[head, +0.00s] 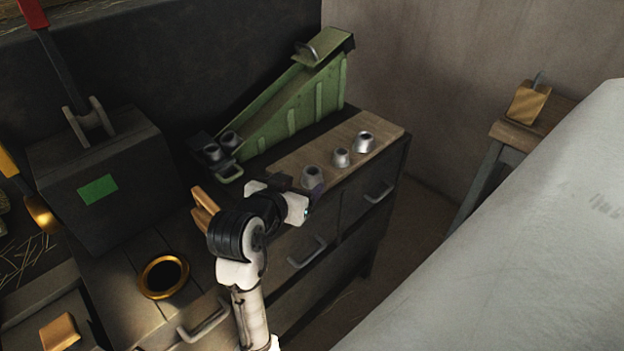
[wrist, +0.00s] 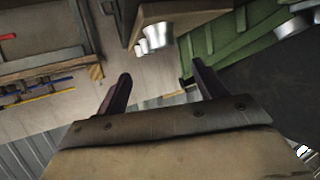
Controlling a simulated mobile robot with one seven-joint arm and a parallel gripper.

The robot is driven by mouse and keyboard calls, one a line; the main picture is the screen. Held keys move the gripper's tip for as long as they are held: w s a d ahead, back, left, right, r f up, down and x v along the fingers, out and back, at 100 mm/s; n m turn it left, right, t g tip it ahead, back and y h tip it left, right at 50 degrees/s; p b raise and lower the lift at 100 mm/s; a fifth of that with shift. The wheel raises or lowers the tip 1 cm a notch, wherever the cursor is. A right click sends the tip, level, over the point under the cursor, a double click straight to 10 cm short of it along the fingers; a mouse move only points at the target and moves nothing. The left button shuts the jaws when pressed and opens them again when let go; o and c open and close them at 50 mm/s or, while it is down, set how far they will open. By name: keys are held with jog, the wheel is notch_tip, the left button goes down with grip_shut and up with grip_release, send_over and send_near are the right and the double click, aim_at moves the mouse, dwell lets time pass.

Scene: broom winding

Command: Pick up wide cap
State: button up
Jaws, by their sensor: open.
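Three grey metal caps stand on a wooden board (head: 392,128) on top of the cabinet in the head view. The far right cap (head: 364,142) looks wide, the middle cap (head: 341,158) is smaller, and the left cap (head: 313,176) is also fairly broad. I cannot tell for certain which is the wide cap. My gripper (head: 314,190) is at the board's front edge, close to the left cap and partly in front of it. In the wrist view my gripper (wrist: 162,78) is open and empty, with shiny metal caps (wrist: 154,38) beyond its fingers.
A green ramp (head: 290,105) stands behind the board, with two more dark caps (head: 221,146) at its lower left end. A dark box (head: 105,180) with a red lever stands at left. A gold-rimmed round hole (head: 163,276) is in the front worktop.

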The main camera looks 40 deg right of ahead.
aim_at(315, 169)
jog(key=x, duration=0.4)
jog(key=shift+d+f, duration=0.1)
jog(key=shift+d, duration=0.2)
jog(key=shift+w+a+f+p+x, duration=0.1)
jog(key=shift+p+x, duration=0.15)
jog(key=shift+x, duration=0.75)
jog(key=shift+w+a+f+p+x, duration=0.1)
jog(key=shift+p+x, duration=0.2)
jog(key=shift+x, duration=0.65)
jog(key=shift+w+a+f+p+x, duration=0.1)
jog(key=shift+p+x, duration=0.15)
jog(key=shift+x, duration=0.75)
jog(key=c, duration=1)
jog(key=shift+c, duration=0.2)
